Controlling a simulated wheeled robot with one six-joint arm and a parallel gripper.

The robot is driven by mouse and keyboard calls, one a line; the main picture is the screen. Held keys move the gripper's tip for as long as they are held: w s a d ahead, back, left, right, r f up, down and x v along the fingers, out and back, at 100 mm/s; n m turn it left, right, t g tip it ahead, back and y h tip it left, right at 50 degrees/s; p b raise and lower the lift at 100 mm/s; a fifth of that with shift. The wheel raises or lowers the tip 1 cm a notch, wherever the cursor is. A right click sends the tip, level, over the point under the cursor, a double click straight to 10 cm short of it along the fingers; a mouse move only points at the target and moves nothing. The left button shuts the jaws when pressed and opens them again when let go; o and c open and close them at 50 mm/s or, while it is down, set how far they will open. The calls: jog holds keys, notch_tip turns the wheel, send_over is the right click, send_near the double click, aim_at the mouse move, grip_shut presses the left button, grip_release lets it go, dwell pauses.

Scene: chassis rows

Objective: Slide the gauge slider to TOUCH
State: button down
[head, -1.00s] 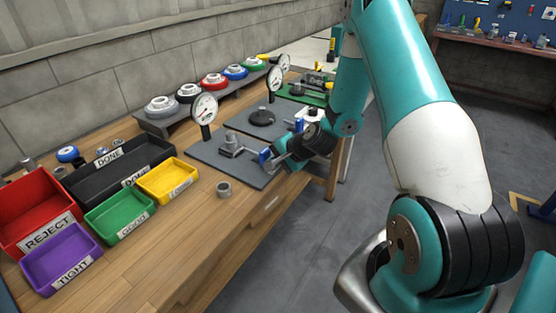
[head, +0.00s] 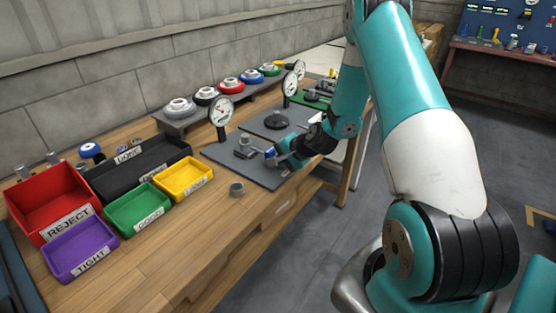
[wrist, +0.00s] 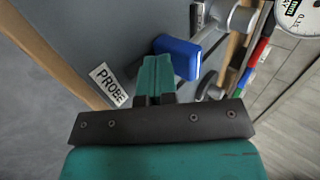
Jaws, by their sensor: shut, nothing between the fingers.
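The blue slider handle (head: 271,154) is at the front of a dark grey gauge plate (head: 218,152). In the wrist view the blue handle (wrist: 178,57) is just right of and beyond the fingertips. My gripper (wrist: 156,60) is shut with nothing between its fingers, and its tips are close beside the handle; I cannot tell if they touch it. A PROBE label (wrist: 107,85) lies on the plate to the left. No TOUCH label is readable. A round dial gauge (head: 221,111) stands at the back of the plate, and a grey metal block (head: 245,147) with a post sits between.
Left are the red REJECT bin (head: 82,205), purple, green and yellow bins, and a black DONE tray (head: 97,178). A second plate (head: 258,131) with a dial lies behind. Colored discs line a rear shelf.

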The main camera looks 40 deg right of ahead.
aim_at(278, 168)
jog(key=s, duration=0.1)
jog(key=s+d, duration=0.1)
jog(key=s, duration=0.1)
jog(key=shift+s, duration=0.3)
jog(key=b+v, duration=0.1)
jog(key=v, duration=0.9)
jog(key=shift+a, duration=0.15)
jog(key=s+a+r+n+g+y, duration=0.1)
jog(key=a+r+n+g, duration=0.1)
jog(key=a+r+n, duration=0.35)
jog(key=s+a+r+n+g+y+p, duration=0.1)
jog(key=a+r+n, duration=0.1)
jog(key=a, duration=0.6)
jog(key=s+a+r+n+g+y, duration=0.1)
jog(key=a+r+n+g+y, duration=0.2)
jog(key=a, duration=0.4)
jog(key=s+a+r+n+g+h, duration=0.1)
jog(key=s+a+r+n, duration=0.2)
jog(key=s, duration=0.5)
jog(key=s+a+r+n+g+h, duration=0.2)
jog(key=s+a+r+n, duration=0.2)
jog(key=s+a+n, duration=0.2)
jog(key=s+n+p, duration=0.1)
jog(key=s+n, duration=0.1)
jog(key=s, duration=0.1)
jog(key=shift+a+r, duration=0.3)
jog(key=shift+a, duration=0.05)
